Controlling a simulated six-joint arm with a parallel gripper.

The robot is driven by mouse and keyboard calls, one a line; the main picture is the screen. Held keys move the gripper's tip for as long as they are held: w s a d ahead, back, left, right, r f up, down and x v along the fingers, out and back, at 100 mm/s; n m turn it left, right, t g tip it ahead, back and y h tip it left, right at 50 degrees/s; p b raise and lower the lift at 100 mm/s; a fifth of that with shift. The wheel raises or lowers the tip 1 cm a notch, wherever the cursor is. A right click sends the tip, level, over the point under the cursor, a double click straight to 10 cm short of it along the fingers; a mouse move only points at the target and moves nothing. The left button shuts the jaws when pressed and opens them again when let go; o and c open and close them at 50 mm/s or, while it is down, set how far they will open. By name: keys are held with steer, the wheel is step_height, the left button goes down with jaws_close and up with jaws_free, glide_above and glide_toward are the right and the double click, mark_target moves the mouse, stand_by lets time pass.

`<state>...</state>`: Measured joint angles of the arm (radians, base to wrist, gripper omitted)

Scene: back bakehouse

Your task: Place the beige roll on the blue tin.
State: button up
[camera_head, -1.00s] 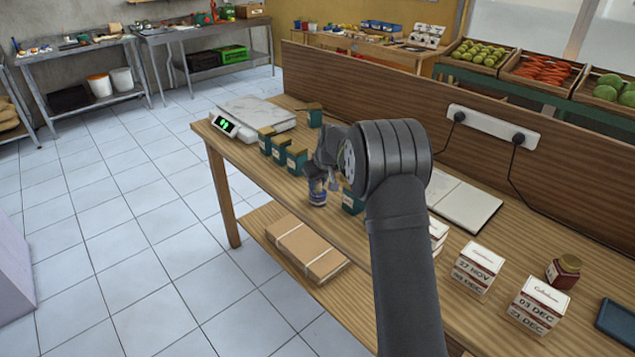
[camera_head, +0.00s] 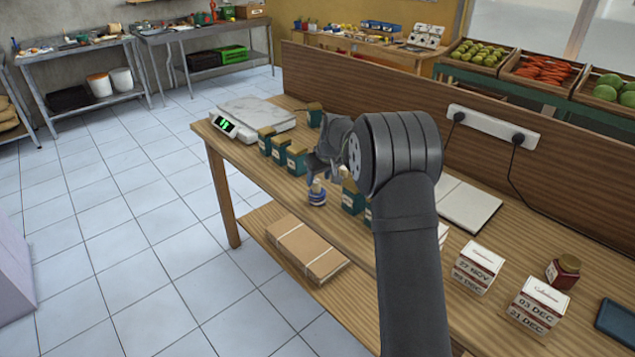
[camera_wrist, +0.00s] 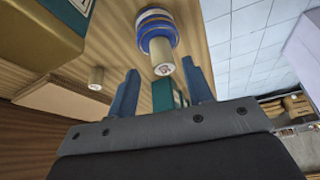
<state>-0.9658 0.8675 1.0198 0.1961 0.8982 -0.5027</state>
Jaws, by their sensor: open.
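The blue tin (camera_head: 317,198), banded in blue and white, stands upright on the wooden table near its front edge. The beige roll (camera_head: 316,186) stands upright on the tin's lid. In the wrist view the roll (camera_wrist: 163,62) shows end-on against the tin (camera_wrist: 153,27), just beyond the fingertips. My gripper (camera_head: 322,172) is open and empty above them, apart from the roll. In the wrist view its two blue fingers (camera_wrist: 162,84) are spread with a gap between them. A second beige cylinder (camera_wrist: 95,78) stands on the table to one side.
Green tins with yellowish lids (camera_head: 279,152) stand left of the blue tin, and another (camera_head: 352,200) stands close to its right. A scale (camera_head: 256,113) is at the table's far left end.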

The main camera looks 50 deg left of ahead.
mark_target(318, 181)
steer(key=v, duration=0.9)
steer(key=shift+a+f, duration=0.1)
steer(key=x, duration=1.2)
steer(key=shift+f, duration=0.2)
step_height(318, 181, up, 3)
steer(key=shift+f, duration=0.15)
steer(key=shift+r, duration=0.55)
steer(key=shift+f, duration=0.1)
